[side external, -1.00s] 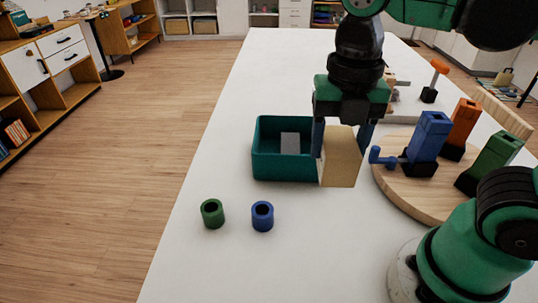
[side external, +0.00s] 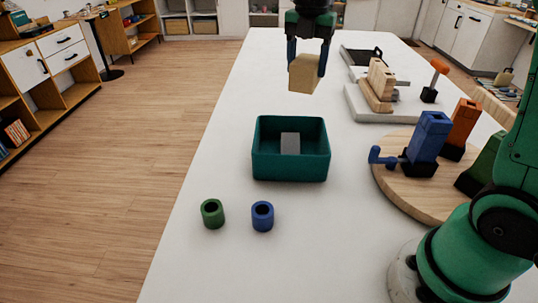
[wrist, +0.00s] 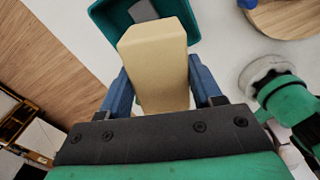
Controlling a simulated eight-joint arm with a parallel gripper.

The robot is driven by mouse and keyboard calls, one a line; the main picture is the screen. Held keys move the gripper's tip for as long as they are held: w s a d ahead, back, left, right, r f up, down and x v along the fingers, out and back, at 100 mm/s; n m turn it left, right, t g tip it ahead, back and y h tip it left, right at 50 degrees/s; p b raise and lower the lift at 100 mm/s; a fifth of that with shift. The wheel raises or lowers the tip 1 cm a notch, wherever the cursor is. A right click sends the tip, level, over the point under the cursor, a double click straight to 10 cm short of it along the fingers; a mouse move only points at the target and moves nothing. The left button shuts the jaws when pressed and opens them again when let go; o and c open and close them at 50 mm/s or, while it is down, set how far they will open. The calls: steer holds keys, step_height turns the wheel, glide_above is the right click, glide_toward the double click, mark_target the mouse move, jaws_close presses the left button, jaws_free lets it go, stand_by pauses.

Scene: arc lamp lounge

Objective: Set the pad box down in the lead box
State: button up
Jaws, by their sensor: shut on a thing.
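My gripper (side external: 307,62) is shut on a tan box (side external: 303,76), likely the pad box, with one blue finger on each side of it. It hangs tilted in the air beyond the teal box in the side view. The tan box (wrist: 155,60) also fills the space between the fingers in the wrist view. An open teal box (side external: 291,170), likely the lead box, stands on the white table with a grey block (side external: 290,143) inside. In the wrist view the tan box partly hides the teal box (wrist: 108,22). No label shows on either.
A green ring (side external: 212,214) and a blue ring (side external: 262,216) stand in front of the teal box. A round wooden board (side external: 400,190) with blue, orange and green pieces is at right. A pale board (side external: 375,114) with wooden blocks lies behind it.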

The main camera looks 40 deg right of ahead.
mark_target(310, 63)
steer(key=w+d+f, duration=0.2)
steer(key=d+f, duration=0.2)
steer(key=f, duration=0.5)
steer(key=shift+w+f+m, duration=0.15)
steer(key=shift+f+m, duration=0.2)
steer(key=shift+m, duration=0.05)
steer(key=shift+f, duration=0.25)
steer(key=shift+f, duration=0.35)
steer(key=o, duration=1.3)
steer(key=shift+c, duration=0.2)
